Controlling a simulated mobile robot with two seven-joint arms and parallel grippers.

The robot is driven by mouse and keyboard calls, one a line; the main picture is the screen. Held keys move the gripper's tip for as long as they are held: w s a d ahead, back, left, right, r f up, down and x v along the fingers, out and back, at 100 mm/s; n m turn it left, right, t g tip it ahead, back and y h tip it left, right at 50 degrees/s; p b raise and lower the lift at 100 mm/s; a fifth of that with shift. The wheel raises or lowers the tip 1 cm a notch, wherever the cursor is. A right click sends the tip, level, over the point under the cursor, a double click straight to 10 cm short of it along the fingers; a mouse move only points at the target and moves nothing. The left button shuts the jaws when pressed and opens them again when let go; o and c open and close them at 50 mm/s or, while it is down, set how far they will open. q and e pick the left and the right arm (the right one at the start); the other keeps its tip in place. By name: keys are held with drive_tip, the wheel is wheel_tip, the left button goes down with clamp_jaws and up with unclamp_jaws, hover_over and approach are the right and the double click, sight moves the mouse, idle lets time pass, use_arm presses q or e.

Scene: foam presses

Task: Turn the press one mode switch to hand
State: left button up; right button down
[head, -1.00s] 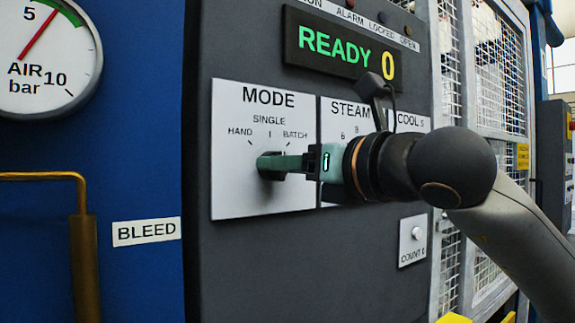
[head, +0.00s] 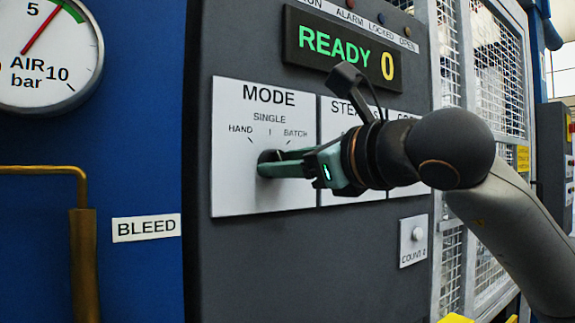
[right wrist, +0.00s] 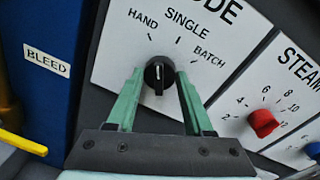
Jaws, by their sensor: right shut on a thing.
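The press one mode switch is a black round knob (right wrist: 158,78) with a white line, on the white MODE plate (head: 240,190) marked HAND, SINGLE and BATCH. In the right wrist view its white line stands nearly upright, roughly toward the HAND tick. My right gripper (head: 270,165) reaches in from the right. Its green fingers, also in the right wrist view (right wrist: 159,73), are shut on the knob from both sides. In the head view the fingers hide most of the knob. My left gripper is not in view.
The READY display (head: 340,48) sits above. The steam plate with its red knob (right wrist: 263,123) is right of the mode plate, partly behind my gripper. A BLEED label (head: 146,229), a brass pipe (head: 82,250) and an air gauge (head: 45,50) are on the left. A mesh door (head: 495,75) is on the right.

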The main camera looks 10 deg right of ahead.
drive_tip(key=shift+r+n, duration=0.1)
drive_tip(key=shift+n, duration=1.4)
drive_tip(key=shift+c, duration=1.4)
unclamp_jaws()
drive_tip(key=b+v, duration=0.1)
drive_tip(key=v, duration=1.1)
drive_tip(key=shift+s, duration=0.3)
drive_tip(key=shift+r, duration=0.1)
